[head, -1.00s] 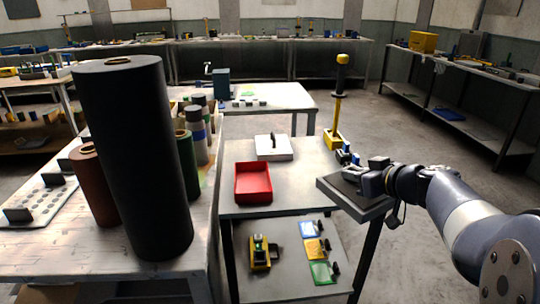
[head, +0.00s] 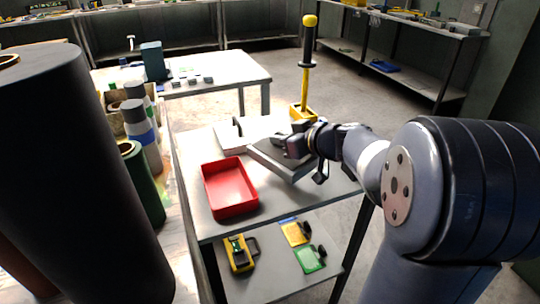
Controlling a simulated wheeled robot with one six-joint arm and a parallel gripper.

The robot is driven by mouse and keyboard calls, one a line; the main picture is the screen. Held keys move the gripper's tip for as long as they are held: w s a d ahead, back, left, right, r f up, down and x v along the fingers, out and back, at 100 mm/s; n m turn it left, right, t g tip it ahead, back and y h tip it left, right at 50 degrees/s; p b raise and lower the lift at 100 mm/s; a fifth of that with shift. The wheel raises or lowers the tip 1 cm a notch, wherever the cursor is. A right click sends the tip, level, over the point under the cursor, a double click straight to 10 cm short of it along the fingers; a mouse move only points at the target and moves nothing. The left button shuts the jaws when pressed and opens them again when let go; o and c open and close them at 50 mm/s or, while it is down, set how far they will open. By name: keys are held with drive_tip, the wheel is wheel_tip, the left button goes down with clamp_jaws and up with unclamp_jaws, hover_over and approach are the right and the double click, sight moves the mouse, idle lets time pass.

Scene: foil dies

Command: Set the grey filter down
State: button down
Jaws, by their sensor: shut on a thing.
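The grey filter is a flat grey slab (head: 266,160) with a dark top. My gripper (head: 293,147) is shut on it from above, at the block on its top. The slab is slightly tilted over the back right of the grey table (head: 285,200), right of the red tray (head: 232,186). I cannot tell whether its underside touches the tabletop. It partly covers a white slab with a dark handle (head: 226,140) behind it.
A yellow stand with a black-gripped post (head: 305,85) rises behind the filter. The lower shelf holds a yellow device (head: 240,254), an orange plate (head: 295,233) and a green plate (head: 309,260). A large black roll (head: 75,180) stands at left. The tabletop's front right is clear.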

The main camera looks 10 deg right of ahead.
sight(281, 155)
drive_tip(key=shift+f+b, duration=0.3)
drive_tip(key=shift+f, duration=2.4)
drive_tip(key=shift+f, duration=0.15)
drive_tip(key=c, duration=1.5)
unclamp_jaws()
drive_tip(key=shift+s+d+r, duration=0.1)
drive_tip(key=shift+r, duration=0.2)
drive_tip(key=v, duration=1.1)
drive_tip(key=shift+s+d, duration=0.15)
drive_tip(key=shift+s, duration=0.1)
